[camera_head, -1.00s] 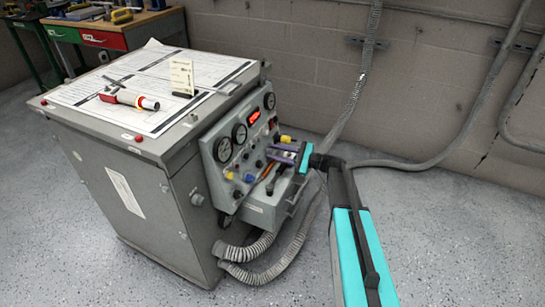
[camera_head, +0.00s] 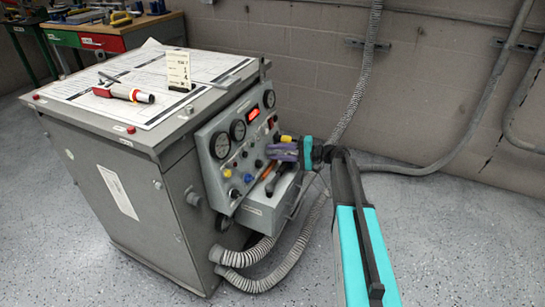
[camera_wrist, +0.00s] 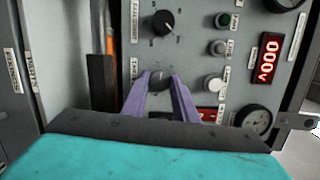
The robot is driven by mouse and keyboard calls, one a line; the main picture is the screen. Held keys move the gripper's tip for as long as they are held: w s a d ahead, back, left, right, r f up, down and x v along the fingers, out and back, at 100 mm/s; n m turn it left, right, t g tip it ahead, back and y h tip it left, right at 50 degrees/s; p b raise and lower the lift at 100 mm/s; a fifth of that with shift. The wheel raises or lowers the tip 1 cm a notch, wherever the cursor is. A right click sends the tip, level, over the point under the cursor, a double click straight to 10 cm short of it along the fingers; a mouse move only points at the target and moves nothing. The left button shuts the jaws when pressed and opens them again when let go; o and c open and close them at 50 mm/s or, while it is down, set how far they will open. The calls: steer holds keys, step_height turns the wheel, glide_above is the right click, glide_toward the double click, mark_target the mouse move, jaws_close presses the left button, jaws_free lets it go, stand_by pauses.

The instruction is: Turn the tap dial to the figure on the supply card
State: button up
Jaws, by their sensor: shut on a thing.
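The supply card (camera_head: 179,69) is a small white card standing on the cabinet top; its print is too small to read. My gripper (camera_head: 272,152) is at the sloped grey control panel (camera_head: 208,172). In the wrist view its purple fingers (camera_wrist: 160,80) are shut on a dark round knob (camera_wrist: 159,76), mostly hidden between them.
A red display (camera_wrist: 266,57) reads 000 V. Round gauges (camera_head: 219,145) and several small knobs sit close around my gripper. Ribbed hoses (camera_head: 250,277) run beside the cabinet.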

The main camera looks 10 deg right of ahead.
steer(key=shift+w+d+n+h+b, duration=0.15)
steer(key=shift+n+b, duration=0.25)
steer(key=shift+n, duration=0.35)
steer(key=shift+s+d+n+h+b, duration=0.15)
steer(key=shift+n+b, duration=0.25)
steer(key=shift+n, duration=0.35)
steer(key=shift+w, duration=0.1)
steer(key=o, duration=1)
steer(key=shift+a, duration=0.15)
steer(key=p+v, duration=0.2)
steer(key=v, duration=1.2)
steer(key=shift+w+p, duration=0.1)
steer(key=shift+p, duration=0.2)
